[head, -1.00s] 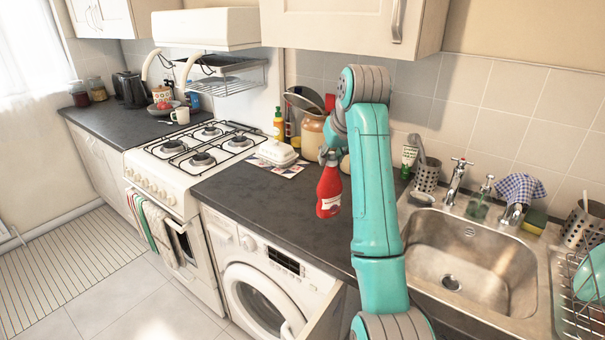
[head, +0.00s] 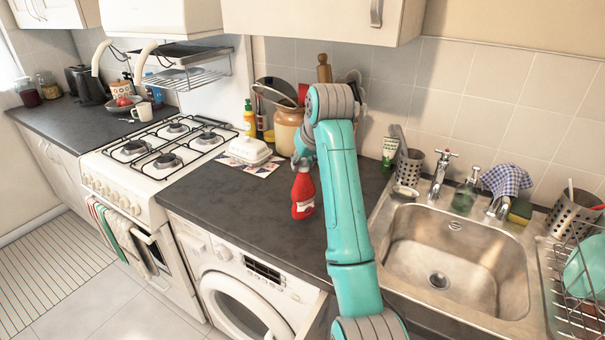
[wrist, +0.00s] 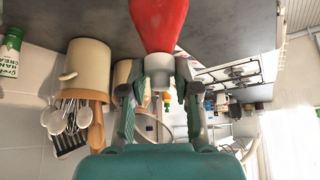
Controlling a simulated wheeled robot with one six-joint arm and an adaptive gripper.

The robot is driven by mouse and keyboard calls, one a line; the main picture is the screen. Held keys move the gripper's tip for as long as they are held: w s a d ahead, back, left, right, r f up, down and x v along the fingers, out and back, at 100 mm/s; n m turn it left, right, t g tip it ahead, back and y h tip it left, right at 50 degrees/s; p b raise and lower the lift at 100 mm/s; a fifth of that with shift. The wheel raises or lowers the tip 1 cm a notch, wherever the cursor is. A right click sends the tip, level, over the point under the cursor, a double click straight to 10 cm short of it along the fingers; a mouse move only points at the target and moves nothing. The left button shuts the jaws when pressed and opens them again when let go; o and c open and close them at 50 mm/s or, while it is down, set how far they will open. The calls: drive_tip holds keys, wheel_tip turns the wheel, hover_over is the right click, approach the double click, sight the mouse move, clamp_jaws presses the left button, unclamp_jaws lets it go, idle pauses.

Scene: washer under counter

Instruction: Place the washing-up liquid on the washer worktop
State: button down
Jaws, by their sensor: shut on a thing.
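The washing-up liquid is a red bottle (head: 302,197) with a white label low on its side. In the head view it hangs nearly upright below my gripper (head: 303,158), over the dark worktop (head: 235,210) above the washer (head: 250,290). My gripper is shut on its narrow top. In the wrist view, which looks upside down, the fingers (wrist: 159,88) close on the pale neck, and the red body (wrist: 159,22) runs toward the dark worktop (wrist: 85,20). I cannot tell whether its base touches the worktop.
A white butter dish (head: 249,150) on a patterned mat, a yellow bottle (head: 249,118) and a utensil crock (head: 288,128) stand behind. The hob (head: 165,145) is left, the sink (head: 450,260) right. The front of the worktop is clear.

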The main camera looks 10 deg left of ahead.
sight(303, 188)
drive_tip(key=shift+f, duration=1.7)
drive_tip(key=c, duration=0.8)
unclamp_jaws()
drive_tip(key=shift+f, duration=0.15)
drive_tip(key=shift+c, duration=0.2)
